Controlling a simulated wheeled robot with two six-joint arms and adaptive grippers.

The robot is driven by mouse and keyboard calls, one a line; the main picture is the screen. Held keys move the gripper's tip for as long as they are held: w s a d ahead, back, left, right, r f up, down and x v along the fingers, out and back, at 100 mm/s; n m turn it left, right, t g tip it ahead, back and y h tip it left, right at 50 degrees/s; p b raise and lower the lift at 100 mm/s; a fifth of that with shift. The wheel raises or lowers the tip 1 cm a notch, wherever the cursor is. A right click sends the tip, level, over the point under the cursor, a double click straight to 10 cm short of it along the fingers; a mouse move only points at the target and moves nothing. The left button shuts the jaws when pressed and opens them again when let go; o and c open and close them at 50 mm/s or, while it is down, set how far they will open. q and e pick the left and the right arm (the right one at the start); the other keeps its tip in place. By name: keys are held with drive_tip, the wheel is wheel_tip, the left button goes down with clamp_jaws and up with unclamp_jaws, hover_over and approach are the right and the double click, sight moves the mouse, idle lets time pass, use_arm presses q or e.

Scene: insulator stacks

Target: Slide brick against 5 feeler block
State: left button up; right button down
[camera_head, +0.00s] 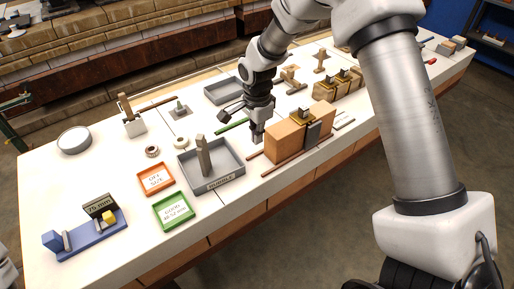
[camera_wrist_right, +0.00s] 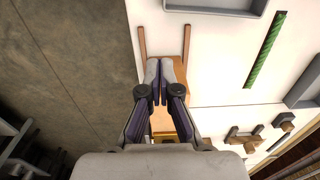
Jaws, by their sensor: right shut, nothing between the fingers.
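A large orange-brown brick (camera_head: 286,139) stands on the white table. A dark grey block (camera_head: 313,134) is at its front face, and a brass-coloured piece (camera_head: 304,115) is on top. No number 5 is readable, so I cannot tell which piece is the feeler block. My right gripper (camera_head: 257,138) is shut and empty, pointing down just left of the brick's end. In the right wrist view the shut fingertips (camera_wrist_right: 166,67) overlap the orange brick (camera_wrist_right: 185,68), which is partly hidden; touching or apart is unclear. My left gripper is not in view.
Brown rods (camera_head: 282,163) lie beside the brick. A grey tray (camera_head: 232,169) with an upright post is left of it. An orange tray (camera_head: 157,180), a green tray (camera_head: 174,211) and a blue fixture (camera_head: 88,239) marked 75 mm stand further left. More wooden blocks (camera_head: 340,84) stand behind.

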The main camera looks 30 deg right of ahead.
sight(284, 140)
drive_tip(key=f, duration=0.2)
drive_tip(key=w+f, duration=0.1)
drive_tip(key=f, duration=0.3)
drive_tip(key=shift+w+f, duration=0.15)
drive_tip(key=shift+w, duration=0.1)
drive_tip(key=f, duration=0.3)
drive_tip(key=shift+s+p, duration=0.25)
drive_tip(key=shift+p, duration=0.05)
drive_tip(key=d, duration=0.1)
drive_tip(key=d+p, duration=0.1)
drive_tip(key=d, duration=0.1)
drive_tip(key=shift+w+d+f, duration=0.2)
drive_tip(key=shift+d, duration=0.25)
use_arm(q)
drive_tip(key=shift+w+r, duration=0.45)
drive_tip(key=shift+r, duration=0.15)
use_arm(e)
drive_tip(key=shift+a, duration=0.1)
